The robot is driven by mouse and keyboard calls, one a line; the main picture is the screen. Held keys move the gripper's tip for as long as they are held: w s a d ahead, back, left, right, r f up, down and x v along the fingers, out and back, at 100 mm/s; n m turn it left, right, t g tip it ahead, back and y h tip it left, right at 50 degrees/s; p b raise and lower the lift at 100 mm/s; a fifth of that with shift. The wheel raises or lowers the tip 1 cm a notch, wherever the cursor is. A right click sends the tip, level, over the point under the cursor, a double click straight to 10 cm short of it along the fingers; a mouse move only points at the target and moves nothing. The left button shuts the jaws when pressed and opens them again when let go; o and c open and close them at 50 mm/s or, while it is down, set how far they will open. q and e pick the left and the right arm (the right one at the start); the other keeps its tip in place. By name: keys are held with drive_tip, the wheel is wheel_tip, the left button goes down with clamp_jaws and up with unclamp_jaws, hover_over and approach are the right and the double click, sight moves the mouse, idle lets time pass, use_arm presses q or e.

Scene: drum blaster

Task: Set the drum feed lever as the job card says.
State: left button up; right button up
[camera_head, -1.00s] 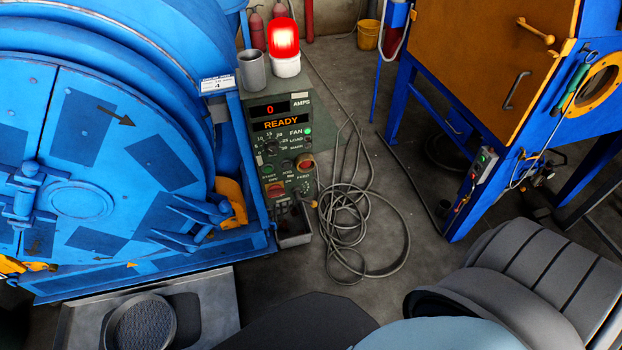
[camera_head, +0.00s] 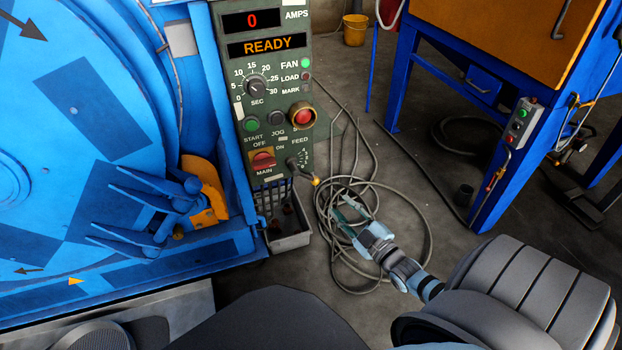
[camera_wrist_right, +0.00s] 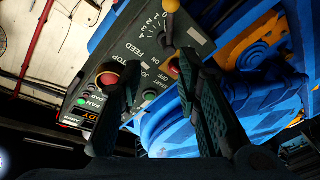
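The green control panel (camera_head: 270,105) stands beside the blue drum blaster. Its feed lever (camera_head: 304,172) is at the lower right by the FEED scale, with its yellow knob pointing down and right. In the right wrist view the yellow knob (camera_wrist_right: 173,6) is at the top edge, beyond the fingertips. My right gripper (camera_head: 345,214) is below and right of the lever, apart from it. The right wrist view shows its two dark fingers (camera_wrist_right: 160,75) spread with nothing between them. My left gripper is out of view. I see no readable job card.
The display (camera_head: 266,43) reads READY and 0 amps. The red stop button (camera_head: 303,116) and red main switch (camera_head: 263,160) are close to the lever. A grey bin (camera_head: 289,242) sits below the panel. Coiled cable (camera_head: 425,245) lies on the floor. A blue cabinet (camera_head: 400,75) stands at right.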

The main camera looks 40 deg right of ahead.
drive_tip(key=b, duration=0.2)
approach(308, 178)
drive_tip(key=w, duration=0.1)
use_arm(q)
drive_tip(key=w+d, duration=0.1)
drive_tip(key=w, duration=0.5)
use_arm(e)
drive_tip(key=w+b, duration=0.1)
drive_tip(key=w, duration=0.2)
drive_tip(key=w+b, duration=0.2)
drive_tip(key=w, duration=0.1)
drive_tip(key=w+b, duration=0.1)
drive_tip(key=w, duration=0.2)
drive_tip(key=shift+d+r+b, duration=0.2)
drive_tip(key=shift+d+b, duration=0.1)
drive_tip(key=shift+b, duration=0.05)
drive_tip(key=shift+w+r, duration=0.1)
drive_tip(key=shift+w, duration=0.25)
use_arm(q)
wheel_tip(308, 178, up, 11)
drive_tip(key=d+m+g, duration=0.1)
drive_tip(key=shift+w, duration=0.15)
use_arm(e)
clamp_jaws()
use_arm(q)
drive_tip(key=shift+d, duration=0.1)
